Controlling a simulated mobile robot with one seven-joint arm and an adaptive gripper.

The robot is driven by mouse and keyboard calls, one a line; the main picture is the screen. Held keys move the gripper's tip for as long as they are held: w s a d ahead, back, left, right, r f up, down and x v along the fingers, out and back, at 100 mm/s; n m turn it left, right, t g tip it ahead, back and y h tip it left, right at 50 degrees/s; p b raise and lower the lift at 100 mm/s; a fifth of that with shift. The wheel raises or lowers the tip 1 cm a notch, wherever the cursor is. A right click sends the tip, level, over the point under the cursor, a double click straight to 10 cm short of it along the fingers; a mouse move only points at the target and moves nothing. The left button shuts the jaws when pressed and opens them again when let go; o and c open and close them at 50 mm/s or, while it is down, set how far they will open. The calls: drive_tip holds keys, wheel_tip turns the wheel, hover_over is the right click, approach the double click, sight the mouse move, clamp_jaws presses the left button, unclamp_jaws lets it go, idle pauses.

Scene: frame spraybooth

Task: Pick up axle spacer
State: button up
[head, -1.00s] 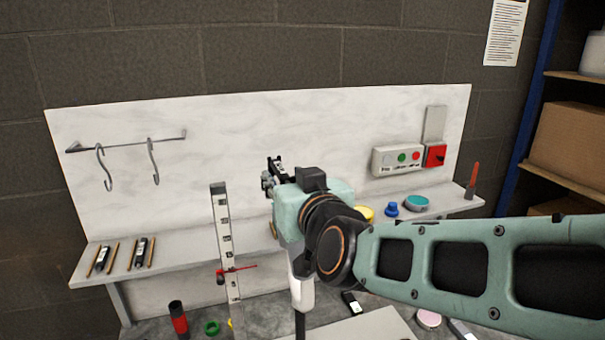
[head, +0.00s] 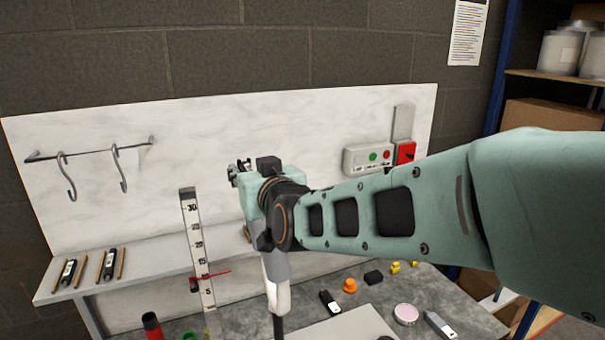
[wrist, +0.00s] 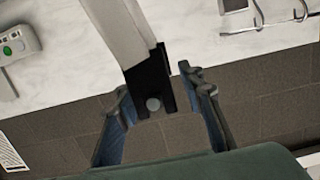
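I cannot tell for sure which item is the axle spacer. Small parts on the grey bench include an orange piece (head: 350,286), a black block (head: 374,278), yellow pieces (head: 395,268) and a green ring (head: 190,336) cut by the lower edge. My gripper (head: 240,174) is raised in front of the white back panel, away from these parts. In the wrist view its two blue-padded fingers (wrist: 160,113) are spread apart. A pale post with a black end (wrist: 152,88) shows between them, seemingly beyond them; I see no grasped part.
A ruler stand (head: 195,245) with a red pointer rises left of my gripper. Hooks hang on a rail (head: 90,150). A control box (head: 367,160) is on the panel. A pink-topped tin (head: 405,314) and a red-black cylinder (head: 152,325) are on the bench. My arm hides part of the shelf.

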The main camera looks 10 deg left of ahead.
clamp_jaws()
idle(0.3)
